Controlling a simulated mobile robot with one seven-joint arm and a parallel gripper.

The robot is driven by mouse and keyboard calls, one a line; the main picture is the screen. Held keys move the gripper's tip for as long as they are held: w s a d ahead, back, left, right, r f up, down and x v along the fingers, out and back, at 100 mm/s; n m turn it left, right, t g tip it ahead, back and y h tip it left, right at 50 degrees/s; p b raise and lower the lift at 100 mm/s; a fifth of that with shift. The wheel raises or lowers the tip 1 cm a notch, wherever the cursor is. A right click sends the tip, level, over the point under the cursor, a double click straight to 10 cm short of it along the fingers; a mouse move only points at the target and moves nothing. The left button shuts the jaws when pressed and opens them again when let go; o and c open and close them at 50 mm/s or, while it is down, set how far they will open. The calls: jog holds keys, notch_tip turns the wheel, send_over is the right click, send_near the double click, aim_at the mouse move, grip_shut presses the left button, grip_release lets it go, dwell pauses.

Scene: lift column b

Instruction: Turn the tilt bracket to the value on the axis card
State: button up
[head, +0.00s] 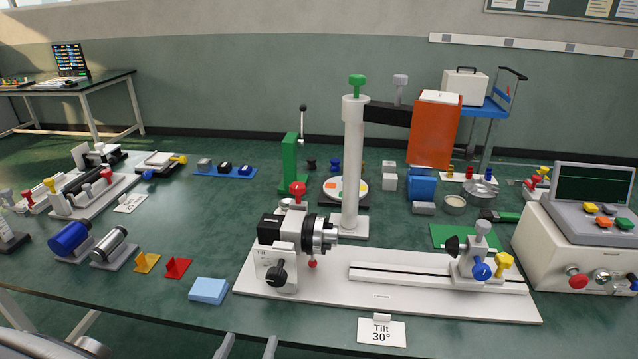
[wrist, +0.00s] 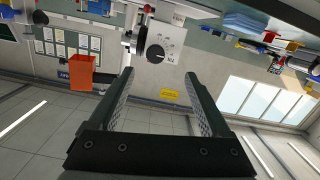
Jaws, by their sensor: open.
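The tilt bracket (head: 274,254) is a white upright plate marked "Tilt" at the left end of a long white base, carrying a black and grey chuck head (head: 300,232). A black knob (head: 278,273) sits on its front face. The wrist view shows the white dial face (wrist: 172,42) and knob (wrist: 155,54); the markings are too small to read. My gripper (head: 247,346) shows as two grey fingertips at the bottom edge. In the wrist view it (wrist: 158,75) is open, empty and apart from the knob.
A light blue block (head: 208,291) and red (head: 177,268) and yellow (head: 147,263) brackets lie left of the base. A slide carriage (head: 478,262) stands on its right part. A grey column (head: 353,165) with an orange panel (head: 434,130) rises behind. A console (head: 580,240) stands right.

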aim_at(275, 281)
jog(key=shift+t, duration=0.5)
jog(key=w+b, duration=0.1)
jog(key=w, duration=0.4)
jog(key=w+d, duration=0.1)
jog(key=w, duration=0.4)
jog(key=w+b, duration=0.1)
jog(key=w, duration=0.4)
jog(key=shift+w+d+r+b, duration=0.1)
jog(key=shift+w+d+b, duration=0.2)
jog(key=shift+w+d, duration=0.1)
jog(key=shift+s, duration=0.1)
grip_shut()
